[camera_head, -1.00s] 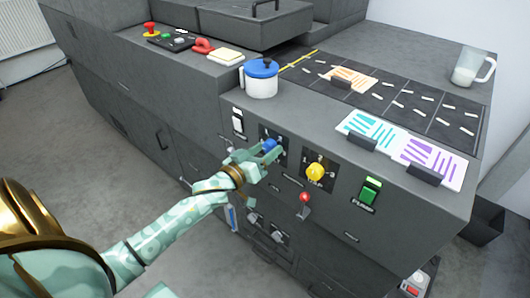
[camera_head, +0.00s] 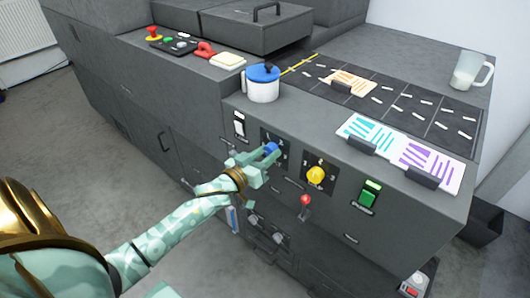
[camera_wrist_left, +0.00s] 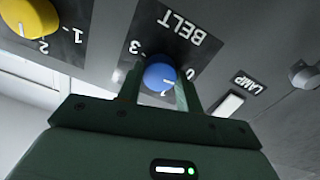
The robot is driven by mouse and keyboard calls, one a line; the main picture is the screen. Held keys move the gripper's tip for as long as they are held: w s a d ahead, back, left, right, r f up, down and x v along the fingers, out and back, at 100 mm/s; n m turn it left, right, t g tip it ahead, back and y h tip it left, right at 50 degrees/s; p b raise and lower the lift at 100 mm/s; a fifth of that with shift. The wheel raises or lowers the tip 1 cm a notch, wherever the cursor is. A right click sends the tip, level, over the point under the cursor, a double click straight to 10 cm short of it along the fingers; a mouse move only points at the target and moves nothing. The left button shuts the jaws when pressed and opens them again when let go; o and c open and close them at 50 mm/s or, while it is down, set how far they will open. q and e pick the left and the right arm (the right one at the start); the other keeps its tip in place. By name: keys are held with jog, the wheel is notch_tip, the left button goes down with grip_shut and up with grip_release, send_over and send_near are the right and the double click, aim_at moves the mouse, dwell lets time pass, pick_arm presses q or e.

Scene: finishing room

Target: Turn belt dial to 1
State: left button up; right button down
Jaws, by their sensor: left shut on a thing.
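The blue belt dial (camera_head: 270,148) is on its dark BELT plate on the front of the machine. In the left wrist view, the dial (camera_wrist_left: 160,77) sits between the two fingers of my left gripper (camera_wrist_left: 160,92), which is shut on it. That view is upside down: the 3 shows to the left of the dial and a 2 appears below it. A white mark shows at the dial's lower edge, near the 2; its exact setting is hard to tell. The 1 is hidden behind a finger. In the head view, my left gripper (camera_head: 264,157) partly covers the dial.
A yellow dial (camera_head: 315,174), a red-knobbed lever (camera_head: 305,200) and a green switch (camera_head: 369,193) are to the right on the same panel. A white switch (camera_head: 239,127) is to the left. A blue-lidded pot (camera_head: 262,86) stands on the ledge above.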

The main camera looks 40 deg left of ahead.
pick_arm(q)
jog(key=m+p, duration=0.1)
jog(key=m, duration=0.1)
jog(key=shift+r+m, duration=0.2)
jog(key=shift+m, duration=0.2)
jog(key=m+p, duration=0.1)
jog(key=m, duration=0.1)
jog(key=shift+f+m+p, duration=0.1)
jog(key=shift+m+p, duration=0.2)
jog(key=m, duration=0.3)
jog(key=shift+p, duration=0.4)
jog(key=shift+f+m, duration=0.1)
jog(key=shift+m, duration=1.5)
pick_arm(e)
jog(key=shift+w+r, duration=0.2)
jog(key=shift+r, duration=0.45)
jog(key=shift+w+r, duration=0.25)
jog(key=shift+r, duration=0.45)
jog(key=shift+w+r, duration=0.2)
jog(key=shift+r, duration=0.45)
pick_arm(q)
jog(key=o, duration=1)
